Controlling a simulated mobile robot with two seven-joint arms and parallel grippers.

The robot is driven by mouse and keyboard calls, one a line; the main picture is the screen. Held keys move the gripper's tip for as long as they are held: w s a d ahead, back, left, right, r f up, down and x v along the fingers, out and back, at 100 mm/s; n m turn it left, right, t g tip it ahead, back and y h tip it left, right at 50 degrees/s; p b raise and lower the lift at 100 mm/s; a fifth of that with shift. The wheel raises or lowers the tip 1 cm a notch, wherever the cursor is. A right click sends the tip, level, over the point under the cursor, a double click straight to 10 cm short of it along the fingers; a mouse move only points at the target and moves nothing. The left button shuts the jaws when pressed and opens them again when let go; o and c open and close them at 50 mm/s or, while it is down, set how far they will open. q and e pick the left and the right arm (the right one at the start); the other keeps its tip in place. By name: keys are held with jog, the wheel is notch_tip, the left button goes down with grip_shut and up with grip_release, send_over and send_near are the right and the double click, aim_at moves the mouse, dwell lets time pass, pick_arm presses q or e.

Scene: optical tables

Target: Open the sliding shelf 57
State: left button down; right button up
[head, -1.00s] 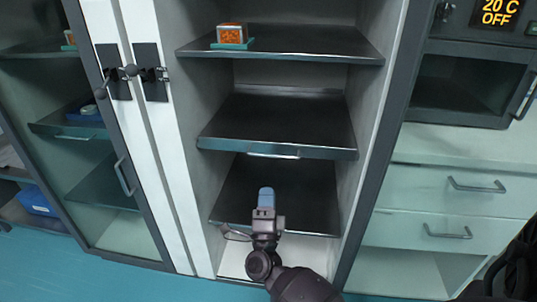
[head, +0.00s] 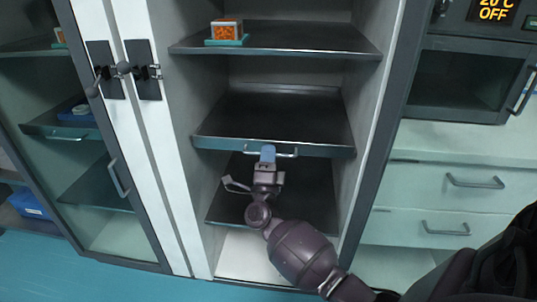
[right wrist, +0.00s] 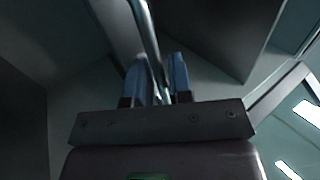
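The pull-out shelf with a bar handle (head: 286,154) is the middle dark shelf (head: 207,139) of the open cabinet. It sits in the cabinet, and no shelf number is legible. My right gripper (head: 267,152) is at the handle, with its blue fingertips over the middle of the bar. In the right wrist view the handle bar (right wrist: 146,25) runs down between the two blue fingers (right wrist: 162,72). The fingers are apart, with a narrow gap showing beside the bar. My left gripper is out of view.
An upper shelf (head: 300,40) holds a small orange-filled box (head: 226,30) on a teal base. A lower dark shelf (head: 300,205) lies below my gripper. Glass-fronted shelves stand left, and drawers (head: 450,180) under an oven-like unit (head: 460,80) stand right.

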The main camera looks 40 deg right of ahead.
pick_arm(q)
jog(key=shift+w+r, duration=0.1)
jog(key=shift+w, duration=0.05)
pick_arm(e)
jog(key=shift+w+d+r, duration=0.1)
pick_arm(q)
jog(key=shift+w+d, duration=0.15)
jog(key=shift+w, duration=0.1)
pick_arm(e)
grip_shut()
